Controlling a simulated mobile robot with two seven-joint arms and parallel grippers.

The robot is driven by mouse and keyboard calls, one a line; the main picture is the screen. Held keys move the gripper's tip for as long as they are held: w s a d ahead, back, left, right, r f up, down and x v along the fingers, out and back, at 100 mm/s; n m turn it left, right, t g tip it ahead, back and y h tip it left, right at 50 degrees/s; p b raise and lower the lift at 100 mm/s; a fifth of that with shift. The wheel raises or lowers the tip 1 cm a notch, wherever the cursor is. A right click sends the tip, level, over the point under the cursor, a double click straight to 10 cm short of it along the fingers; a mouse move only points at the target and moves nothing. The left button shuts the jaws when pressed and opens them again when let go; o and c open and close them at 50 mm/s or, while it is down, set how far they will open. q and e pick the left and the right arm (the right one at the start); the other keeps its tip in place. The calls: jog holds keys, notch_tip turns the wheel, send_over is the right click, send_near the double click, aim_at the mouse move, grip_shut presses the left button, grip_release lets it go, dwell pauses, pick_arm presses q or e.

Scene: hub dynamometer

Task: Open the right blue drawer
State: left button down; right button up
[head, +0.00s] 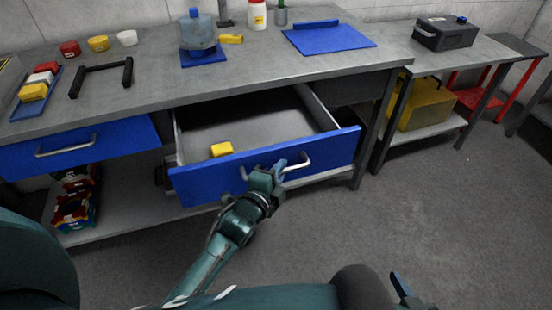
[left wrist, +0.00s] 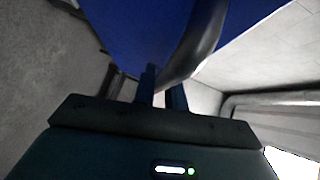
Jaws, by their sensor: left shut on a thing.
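The right blue drawer (head: 330,150) is pulled well out from under the workbench, and its grey inside shows. Its curved metal handle (head: 297,164) is on the blue front. My left gripper (head: 279,170) is at the handle and shut on it. In the left wrist view the handle (left wrist: 197,45) passes between the two fingers (left wrist: 163,88), with the blue drawer front (left wrist: 120,30) behind. A yellow block (head: 222,149) lies inside the drawer near its front left. My right gripper (head: 402,286) shows only in part at the bottom edge; its jaws are unclear.
The left blue drawer (head: 100,143) is shut. Grey floor (head: 440,200) is clear on the right.

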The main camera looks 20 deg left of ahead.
pick_arm(q)
jog(key=shift+s+d, duration=0.3)
jog(key=shift+s, duration=0.1)
pick_arm(e)
jog(key=shift+a+f, duration=0.1)
pick_arm(q)
jog(key=c, duration=1.5)
grip_release()
jog(key=shift+o, duration=0.2)
pick_arm(e)
jog(key=shift+w, duration=0.1)
pick_arm(q)
jog(key=shift+s, duration=0.1)
jog(key=p+v, duration=0.1)
jog(key=v, duration=1.2)
pick_arm(e)
jog(key=shift+w+a, duration=0.1)
jog(key=shift+w, duration=0.05)
